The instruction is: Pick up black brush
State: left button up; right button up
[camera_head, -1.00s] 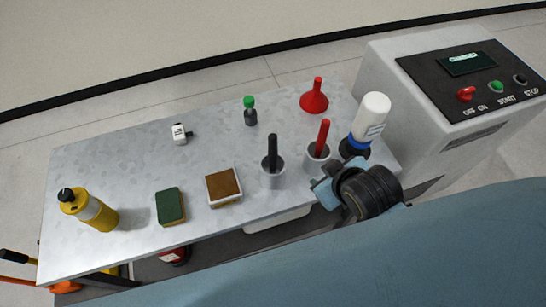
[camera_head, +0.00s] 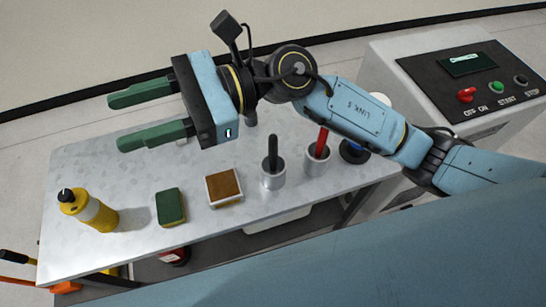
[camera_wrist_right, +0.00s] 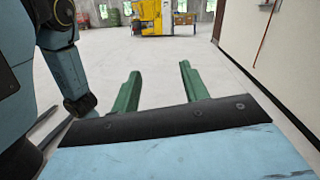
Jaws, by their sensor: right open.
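The black brush (camera_head: 273,151) stands upright by its black handle in a grey cup (camera_head: 273,180) near the front middle of the metal table. Its bristles are hidden in the cup. My right gripper (camera_head: 128,121) is raised over the table's back left part, with its two green fingers apart and nothing between them. It is to the left of the black brush and well apart from it. In the right wrist view, the open fingers (camera_wrist_right: 158,90) point across the room, and the brush is not seen. My left gripper is not in view.
A red-handled brush (camera_head: 322,140) stands in another cup right beside the black one. A brown-topped box (camera_head: 224,186), a green sponge (camera_head: 170,206) and a yellow bottle (camera_head: 92,211) are to the left. A control box (camera_head: 440,110) stands at right. My right arm hides the table's back.

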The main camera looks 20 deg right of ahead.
notch_tip(320, 180, down, 8)
jog(key=d+n+h, duration=0.3)
jog(key=n+h, duration=0.3)
jog(key=h, duration=0.1)
jog(key=n+t+h, duration=0.3)
jog(key=n+h, duration=0.1)
jog(key=h, duration=0.8)
send_over(273, 135)
notch_tip(273, 135, down, 5)
jog(key=f, duration=0.7)
jog(key=shift+w+d+f, duration=0.15)
jog(key=shift+d, duration=0.05)
jog(key=shift+s+a+f+p, duration=0.1)
jog(key=shift+f+p, duration=0.15)
jog(key=shift+f, duration=1.3)
jog(key=shift+s+a+f+p, duration=0.1)
jog(key=shift+f+p, duration=0.15)
jog(key=shift+f, duration=1.3)
grip_shut()
